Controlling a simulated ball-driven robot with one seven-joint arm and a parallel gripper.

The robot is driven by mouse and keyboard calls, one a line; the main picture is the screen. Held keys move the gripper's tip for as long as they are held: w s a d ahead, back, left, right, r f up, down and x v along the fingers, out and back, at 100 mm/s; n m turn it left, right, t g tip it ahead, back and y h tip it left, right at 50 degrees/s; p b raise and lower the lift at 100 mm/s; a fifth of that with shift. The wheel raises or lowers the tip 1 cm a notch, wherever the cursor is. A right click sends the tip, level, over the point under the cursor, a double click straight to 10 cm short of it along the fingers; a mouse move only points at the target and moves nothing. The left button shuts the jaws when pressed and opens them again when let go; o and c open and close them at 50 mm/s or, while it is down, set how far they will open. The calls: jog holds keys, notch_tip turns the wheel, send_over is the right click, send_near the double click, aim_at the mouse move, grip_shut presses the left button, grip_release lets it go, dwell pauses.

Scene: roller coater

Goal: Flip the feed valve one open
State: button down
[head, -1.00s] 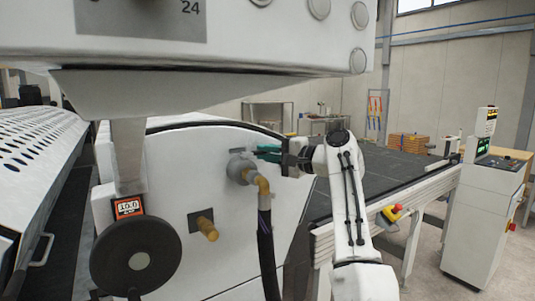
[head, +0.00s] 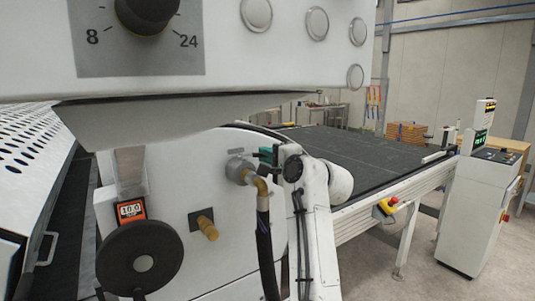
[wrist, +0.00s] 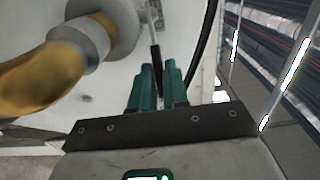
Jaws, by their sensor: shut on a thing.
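The feed valve (head: 239,169) is a grey round fitting on the white machine side, with a brass elbow (head: 262,186) and a black hose below it. In the wrist view its grey body (wrist: 112,25) and the elbow (wrist: 40,78) fill the upper left. A thin dark lever (wrist: 154,58) comes down from a metal stem to my gripper (wrist: 158,72). My green fingers are shut on the lever. In the head view my gripper (head: 268,155) is just right of the valve, partly hidden by my arm; the lever cannot be made out there.
A second brass fitting (head: 205,226) and a black handwheel (head: 140,258) are on the machine side. The control panel (head: 170,50) overhangs above. The dark conveyor table (head: 370,160) and a control cabinet (head: 475,210) stand to the right.

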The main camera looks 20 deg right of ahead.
jog(key=shift+f, duration=0.15)
jog(key=c, duration=1.2)
grip_release()
jog(key=b+v, duration=0.3)
jog(key=v, duration=0.7)
jog(key=shift+s, duration=0.4)
jog(key=shift+d, duration=0.1)
